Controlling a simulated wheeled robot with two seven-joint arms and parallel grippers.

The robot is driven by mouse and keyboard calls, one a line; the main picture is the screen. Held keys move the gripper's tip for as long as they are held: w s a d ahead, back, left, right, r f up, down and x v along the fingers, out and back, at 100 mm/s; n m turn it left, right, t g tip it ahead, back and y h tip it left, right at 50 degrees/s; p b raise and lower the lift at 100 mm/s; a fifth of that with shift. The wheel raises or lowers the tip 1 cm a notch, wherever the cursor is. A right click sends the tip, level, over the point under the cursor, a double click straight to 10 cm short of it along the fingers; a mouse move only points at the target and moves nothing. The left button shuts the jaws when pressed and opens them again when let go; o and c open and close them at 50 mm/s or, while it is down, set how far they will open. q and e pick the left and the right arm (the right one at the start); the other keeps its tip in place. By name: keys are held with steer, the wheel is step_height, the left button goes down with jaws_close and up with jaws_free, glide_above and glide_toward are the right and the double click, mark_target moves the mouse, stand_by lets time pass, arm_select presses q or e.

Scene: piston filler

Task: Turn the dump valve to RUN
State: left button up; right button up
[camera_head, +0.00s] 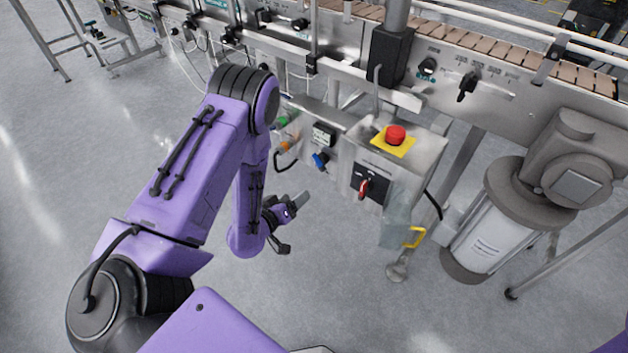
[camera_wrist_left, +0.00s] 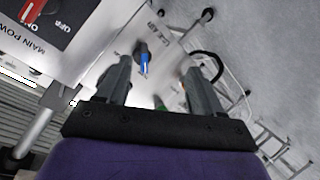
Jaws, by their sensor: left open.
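A blue handle (camera_head: 320,160), which looks like the dump valve, sits on the machine's front below a small labelled plate. It also shows in the left wrist view (camera_wrist_left: 143,57), ahead of my fingers and nearer the left one. Its label is too small to read. My left gripper (camera_head: 291,222) is open and empty, below and to the left of the handle in the head view, apart from it. Its two fingers (camera_wrist_left: 158,72) also show spread in the wrist view. My right gripper is not in view.
A grey control box beside the handle carries a red rotary switch (camera_head: 363,187) marked MAIN POWER and a red emergency button (camera_head: 396,134). Green (camera_head: 284,121) and orange (camera_head: 283,147) parts sit left of the handle. A yellow handle (camera_head: 414,237) sticks out lower right.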

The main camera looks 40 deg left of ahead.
mark_target(316, 163)
arm_select(q)
steer(key=w+t+b, duration=0.1)
steer(key=w, duration=0.4)
steer(key=w+a+t+h+b, duration=0.1)
steer(key=w+b, duration=0.1)
steer(key=w, duration=0.3)
steer(key=w+a+t+h+b, duration=0.1)
steer(key=w+t+b, duration=0.1)
steer(key=w, duration=0.3)
steer(key=shift+a+r, duration=0.1)
steer(key=shift+r, duration=0.15)
steer(key=shift+s, duration=0.1)
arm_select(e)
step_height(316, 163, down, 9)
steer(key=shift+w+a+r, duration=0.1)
arm_select(q)
steer(key=c, duration=1)
